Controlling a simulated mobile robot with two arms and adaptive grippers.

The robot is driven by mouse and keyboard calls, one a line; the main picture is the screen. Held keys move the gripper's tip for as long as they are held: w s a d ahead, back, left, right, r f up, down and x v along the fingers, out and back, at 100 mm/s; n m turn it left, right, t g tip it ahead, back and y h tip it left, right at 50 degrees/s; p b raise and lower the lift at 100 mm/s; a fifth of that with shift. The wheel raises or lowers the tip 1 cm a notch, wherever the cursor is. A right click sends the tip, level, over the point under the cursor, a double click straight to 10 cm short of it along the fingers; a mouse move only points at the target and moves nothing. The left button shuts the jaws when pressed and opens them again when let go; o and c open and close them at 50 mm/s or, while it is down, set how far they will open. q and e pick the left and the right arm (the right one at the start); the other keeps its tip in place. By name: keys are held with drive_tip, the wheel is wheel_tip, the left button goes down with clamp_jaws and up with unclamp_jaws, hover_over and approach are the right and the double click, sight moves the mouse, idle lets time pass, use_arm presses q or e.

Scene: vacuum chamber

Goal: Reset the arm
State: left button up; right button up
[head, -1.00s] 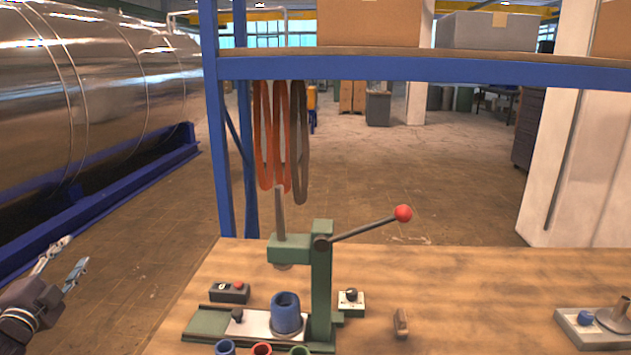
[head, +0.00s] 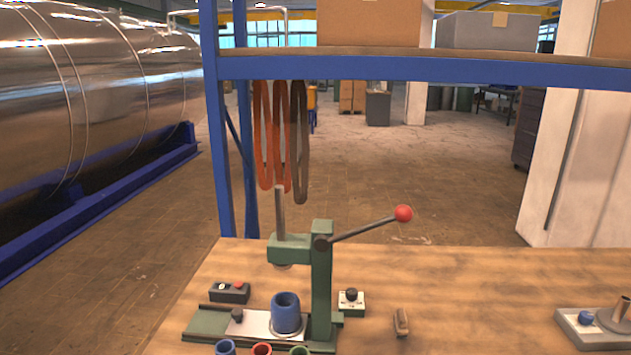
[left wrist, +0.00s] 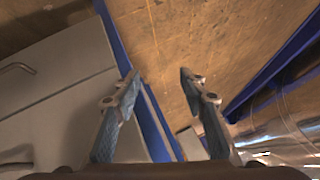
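My left gripper (left wrist: 157,75) shows in the left wrist view with its two fingers apart and nothing between them. Beyond the fingers are the brown floor, a blue beam and grey panels. Neither of my arms shows in the head view now, and my right gripper is in no view. On the wooden bench, a green press (head: 321,285) stands with its lever raised to the right, ending in a red ball knob (head: 403,213). A blue cup-like part (head: 286,313) stands upright on the press base, below the ram.
A control box (head: 230,292) and a dial box (head: 351,302) flank the press. A small brush-like block (head: 401,322) lies right of it. A blue shelf beam (head: 420,68) crosses above. A large metal tank (head: 90,100) is at left.

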use_arm(q)
drive_tip(key=s+d+f+g+h, duration=0.1)
drive_tip(key=s+d+f, duration=0.4)
drive_tip(key=s, duration=0.6)
drive_tip(key=s+d+f+g, duration=0.3)
drive_tip(key=s+d+f, duration=0.2)
drive_tip(key=s+d, duration=0.4)
drive_tip(key=s+d+f+n+g+h, duration=0.1)
drive_tip(key=s+d+f, duration=0.5)
drive_tip(key=s, duration=0.8)
drive_tip(key=shift+s+d+g+h, duration=0.3)
drive_tip(key=shift+d+g, duration=0.5)
drive_tip(key=shift+d, duration=0.3)
